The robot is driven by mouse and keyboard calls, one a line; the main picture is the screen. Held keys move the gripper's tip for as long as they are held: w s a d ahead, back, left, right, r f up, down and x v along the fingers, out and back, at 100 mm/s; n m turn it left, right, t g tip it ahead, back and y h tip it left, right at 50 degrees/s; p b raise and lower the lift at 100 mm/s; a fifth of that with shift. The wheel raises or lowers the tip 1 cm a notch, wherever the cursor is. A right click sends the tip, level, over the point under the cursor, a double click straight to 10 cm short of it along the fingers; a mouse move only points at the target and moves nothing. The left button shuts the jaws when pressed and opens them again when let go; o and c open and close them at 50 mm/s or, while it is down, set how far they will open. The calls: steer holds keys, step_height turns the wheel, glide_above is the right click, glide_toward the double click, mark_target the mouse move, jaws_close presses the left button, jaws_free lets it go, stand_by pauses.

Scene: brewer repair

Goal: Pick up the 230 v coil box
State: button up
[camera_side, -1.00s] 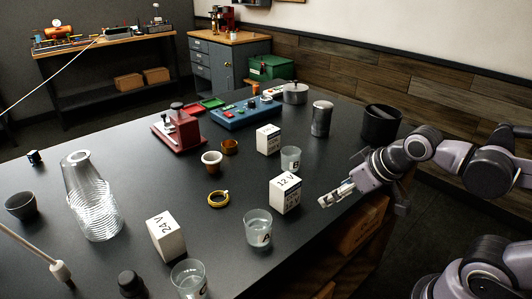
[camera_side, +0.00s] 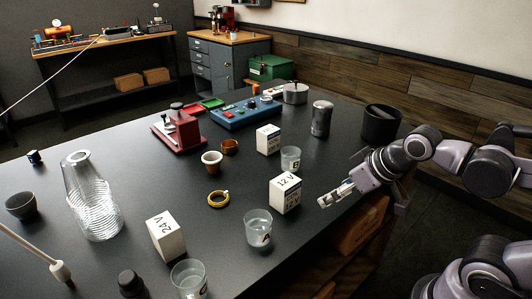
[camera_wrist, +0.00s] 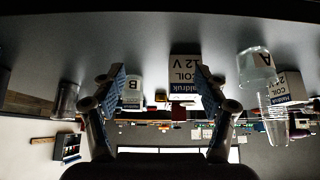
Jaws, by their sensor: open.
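Three white coil boxes stand on the black table. The back one (camera_side: 268,139) has a label too small to read; the middle one (camera_side: 285,194) reads 12 V and the front one (camera_side: 166,237) reads 24 V. No box shows a readable 230 V mark. My gripper (camera_side: 337,196) is open and empty at the table's right edge, just right of the 12 V box and apart from it. I cannot make out the back box there.
Glass B (camera_side: 290,159) stands beside the back box, glass A (camera_side: 258,228) in front of the 12 V box. Another glass (camera_side: 188,280) is near the 24 V box. A brass ring (camera_side: 218,199) lies mid-table.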

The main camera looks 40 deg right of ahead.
steer(key=w+d+r+m+g+h, duration=0.15)
steer(key=w+r+m, duration=0.3)
steer(key=w, duration=0.45)
steer(key=w+d+r+m+g, duration=0.2)
steer(key=w+r+m, duration=0.1)
steer(key=w+r, duration=0.4)
steer(key=m+g+h, duration=0.3)
steer(key=m, duration=0.6)
glide_above(272, 138)
steer(key=w+a, duration=0.2)
step_height(272, 138, down, 6)
steer(key=shift+s+r, duration=0.1)
steer(key=shift+w+d+f+m+g, duration=0.15)
steer(key=shift+f+m, duration=0.1)
steer(key=shift+f, duration=0.1)
steer(key=shift+w+d+f+m+g, duration=0.1)
steer(key=shift+w+d+f+m, duration=0.1)
steer(key=shift+f, duration=0.15)
steer(key=shift+x, duration=5.1)
steer(key=shift+s+a+f, duration=0.1)
steer(key=shift+a, duration=0.05)
steer(key=c, duration=1.4)
